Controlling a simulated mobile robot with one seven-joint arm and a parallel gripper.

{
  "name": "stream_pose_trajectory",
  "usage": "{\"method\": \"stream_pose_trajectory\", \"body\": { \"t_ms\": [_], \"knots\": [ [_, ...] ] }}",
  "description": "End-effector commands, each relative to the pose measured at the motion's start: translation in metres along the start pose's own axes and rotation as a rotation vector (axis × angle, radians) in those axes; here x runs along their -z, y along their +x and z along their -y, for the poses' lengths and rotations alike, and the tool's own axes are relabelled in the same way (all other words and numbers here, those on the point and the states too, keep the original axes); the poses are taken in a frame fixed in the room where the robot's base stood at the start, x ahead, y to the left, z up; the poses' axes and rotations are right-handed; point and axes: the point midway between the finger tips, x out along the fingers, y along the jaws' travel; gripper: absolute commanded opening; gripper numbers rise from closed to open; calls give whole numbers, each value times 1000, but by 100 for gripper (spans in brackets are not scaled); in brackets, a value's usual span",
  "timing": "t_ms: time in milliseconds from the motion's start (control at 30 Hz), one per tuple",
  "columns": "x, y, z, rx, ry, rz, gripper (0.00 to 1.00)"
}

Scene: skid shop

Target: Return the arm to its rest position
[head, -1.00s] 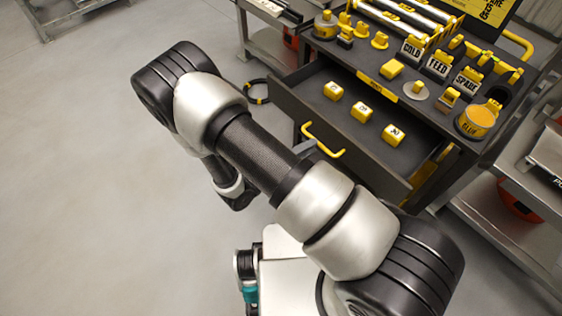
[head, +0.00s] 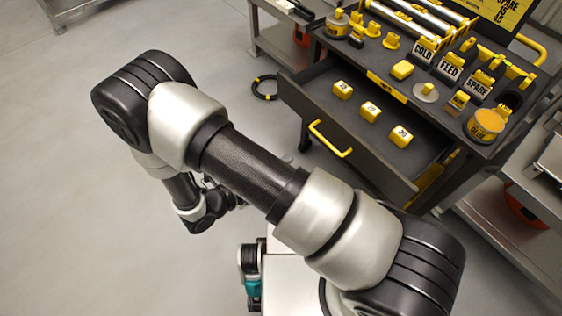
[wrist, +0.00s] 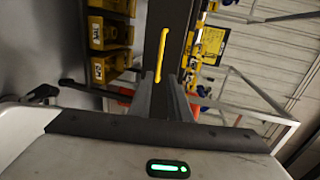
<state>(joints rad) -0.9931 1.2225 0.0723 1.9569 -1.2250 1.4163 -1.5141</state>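My arm reaches across the middle of the head view, bent at the elbow, with its forearm folded down toward the floor. My gripper (wrist: 163,82) shows in the wrist view with two grey fingers and a gap between them; nothing is held. In the head view only part of the hand shows, small and dark, below the elbow and over bare floor. It is apart from the cart's open drawer (head: 292,96), whose yellow handle (head: 330,139) also shows beyond the fingers in the wrist view (wrist: 162,55).
Several yellow blocks lie in the pulled-out drawer, and the dark cart top (head: 398,108) holds labelled yellow items. A metal shelf (head: 500,232) stands at the right. A black ring (head: 265,87) lies on the floor. The floor (head: 60,200) at the left is clear.

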Motion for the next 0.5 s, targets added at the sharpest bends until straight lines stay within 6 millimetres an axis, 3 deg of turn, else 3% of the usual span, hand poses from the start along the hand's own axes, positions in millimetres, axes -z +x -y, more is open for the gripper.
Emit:
{"method": "stream_pose_trajectory", "body": {
  "t_ms": [333, 433, 500],
  "knots": [
    [0, 1, 6, -8, 30, -17, 17],
    [0, 6, 27, -35, 148, -86, 17],
    [3, 11, 52, -66, 294, -171, 17]
  ]
}}
